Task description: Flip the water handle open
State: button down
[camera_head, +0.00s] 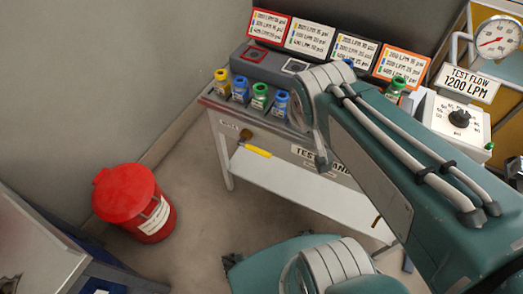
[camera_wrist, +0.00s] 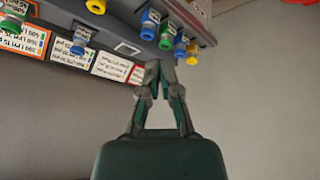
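A yellow-handled lever (camera_head: 255,150) with a brown pivot end is on the front of the grey test stand (camera_head: 285,140), at its left side in the head view. I take it for the water handle; no label on it is readable. It does not show in the wrist view. My gripper (camera_wrist: 155,68) shows in the wrist view with its two fingers meeting at the tips, shut and empty. Nothing touches the fingertips, which point toward the stand's bottles and sign cards.
Blue, green and yellow bottles (camera_head: 240,88) line the stand's top, with sign cards (camera_head: 310,36) behind. A red bin (camera_head: 133,203) stands on the floor at left. A gauge (camera_head: 497,37) and a control panel (camera_head: 457,118) are at right. Floor between bin and stand is clear.

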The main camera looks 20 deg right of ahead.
jog(key=w+d+f+n+t, duration=0.2)
jog(key=w+d+f+n, duration=0.4)
jog(key=w+f, duration=0.55)
jog(key=a+f+n+y, duration=0.3)
jog(key=f+y, duration=0.3)
jog(key=f, duration=0.8)
jog(key=shift+f+n+g+y, duration=0.3)
jog(key=shift+f+y, duration=0.05)
jog(key=shift+y, duration=0.05)
jog(key=shift+w+a, duration=0.1)
